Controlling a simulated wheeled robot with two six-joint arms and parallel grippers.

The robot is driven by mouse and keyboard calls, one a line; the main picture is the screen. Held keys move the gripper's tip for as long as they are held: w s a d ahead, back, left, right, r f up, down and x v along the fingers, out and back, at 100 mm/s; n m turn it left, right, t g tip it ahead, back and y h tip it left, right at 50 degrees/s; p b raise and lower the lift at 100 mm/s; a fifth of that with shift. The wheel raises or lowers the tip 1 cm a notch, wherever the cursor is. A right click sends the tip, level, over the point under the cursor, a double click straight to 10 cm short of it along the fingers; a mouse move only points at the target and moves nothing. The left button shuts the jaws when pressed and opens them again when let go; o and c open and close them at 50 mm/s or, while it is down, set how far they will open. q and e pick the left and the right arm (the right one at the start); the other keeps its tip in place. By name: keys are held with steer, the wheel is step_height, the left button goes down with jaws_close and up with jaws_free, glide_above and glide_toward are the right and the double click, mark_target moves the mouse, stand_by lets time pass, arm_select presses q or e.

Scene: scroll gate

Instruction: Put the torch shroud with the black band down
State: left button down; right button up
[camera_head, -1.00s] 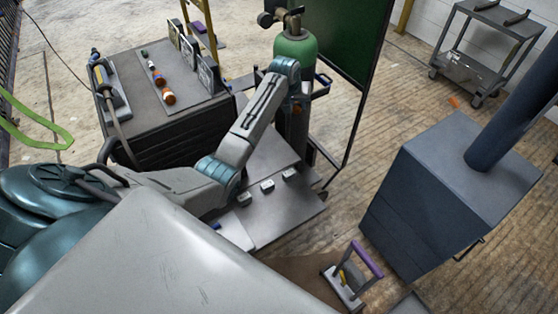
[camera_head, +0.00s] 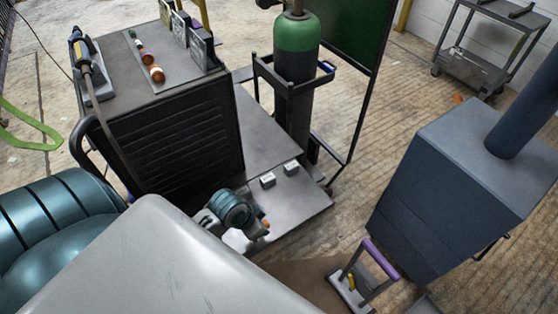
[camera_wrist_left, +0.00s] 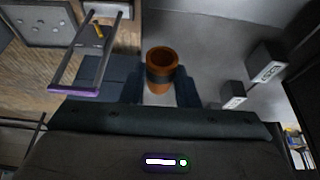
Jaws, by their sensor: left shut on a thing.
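The torch shroud with the black band (camera_wrist_left: 161,57) is an orange-brown cylinder with an open end and a dark band around it. My left gripper (camera_wrist_left: 162,88) is shut on it, with a finger on each side. In the head view the left gripper (camera_head: 258,228) is low over the front of the grey platform, and only a small orange bit of the shroud (camera_head: 266,223) shows. I cannot tell whether the shroud touches the platform. Two small labelled blocks (camera_head: 268,180) (camera_head: 291,167) stand on the platform (camera_head: 305,198) near the gripper. My right gripper is not in view.
Orange and white shrouds (camera_head: 157,74) stand on the black machine (camera_head: 170,130), beside a torch (camera_head: 85,60). A green cylinder (camera_head: 297,65) stands behind the platform. A purple-handled stand (camera_head: 381,258) is at the front right. A dark cabinet (camera_head: 440,190) is farther right.

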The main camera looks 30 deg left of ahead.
arm_select(q)
steer(key=p, duration=0.1)
glide_above(281, 197)
steer(key=s, duration=0.1)
steer(key=shift+s+a+f, duration=0.1)
steer(key=shift+a+f, duration=0.05)
steer(key=shift+f, duration=0.25)
steer(key=shift+s+a+f, duration=0.1)
steer(key=shift+f, duration=2.4)
steer(key=c, duration=1.1)
jaws_free()
steer(key=shift+r, duration=0.1)
steer(key=v, duration=0.6)
steer(key=shift+w+p, duration=0.1)
steer(key=shift+p, duration=0.25)
steer(key=v, duration=0.6)
steer(key=shift+a+r, duration=0.1)
steer(key=shift+r, duration=0.1)
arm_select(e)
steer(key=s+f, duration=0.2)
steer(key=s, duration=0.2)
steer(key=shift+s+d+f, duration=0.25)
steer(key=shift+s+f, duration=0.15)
